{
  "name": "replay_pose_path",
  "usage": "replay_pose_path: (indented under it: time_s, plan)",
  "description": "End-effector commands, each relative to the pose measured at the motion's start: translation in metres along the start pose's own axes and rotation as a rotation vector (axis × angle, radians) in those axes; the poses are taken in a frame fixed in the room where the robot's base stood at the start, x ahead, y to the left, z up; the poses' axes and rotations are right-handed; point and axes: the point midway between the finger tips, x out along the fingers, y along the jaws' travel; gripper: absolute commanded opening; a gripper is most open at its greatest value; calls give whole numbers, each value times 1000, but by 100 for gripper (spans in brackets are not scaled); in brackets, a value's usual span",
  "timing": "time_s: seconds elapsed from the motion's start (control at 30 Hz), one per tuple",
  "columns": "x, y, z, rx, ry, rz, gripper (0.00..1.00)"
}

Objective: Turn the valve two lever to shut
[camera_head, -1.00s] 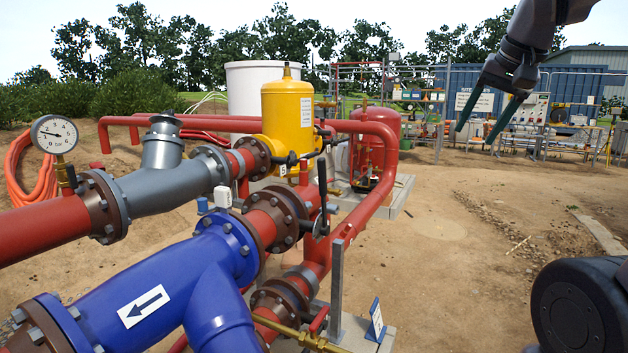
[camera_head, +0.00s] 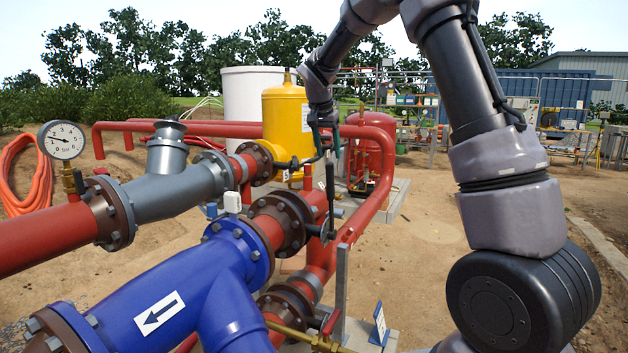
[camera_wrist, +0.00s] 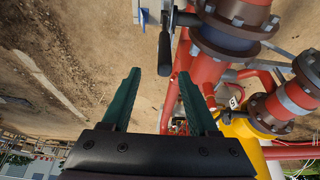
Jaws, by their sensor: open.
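A black lever (camera_head: 330,183) stands upright beside the brown flanges on the red pipe, right of the blue fitting. No number is readable on it, so I cannot confirm it is valve two's. My gripper (camera_head: 327,153) is open, fingers down, around the lever's top in the head view. In the wrist view the lever's dark grip (camera_wrist: 165,52) shows at the gap between the green fingertips of my gripper (camera_wrist: 160,73), nearer the right one. I see no finger closed on it, and cannot tell how deep it sits between them.
Another black handle (camera_head: 290,163) sits by the yellow vessel (camera_head: 288,110), close behind my gripper. A grey upright post (camera_head: 342,280) and the blue pipe fitting (camera_head: 190,285) stand nearer. A pressure gauge (camera_head: 62,140) is at left. Open dirt ground lies to the right.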

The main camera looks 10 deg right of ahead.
Motion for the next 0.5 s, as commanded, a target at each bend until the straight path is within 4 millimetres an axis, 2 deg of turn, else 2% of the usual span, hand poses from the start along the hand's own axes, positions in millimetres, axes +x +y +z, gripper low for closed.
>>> replay_pose_path:
  time_s: [0.27, 0.5]
  plan:
    - [28, -4, -1, 1, 3, 10, 60]
    - [74, -4, -1, 0, 2, 10, 60]
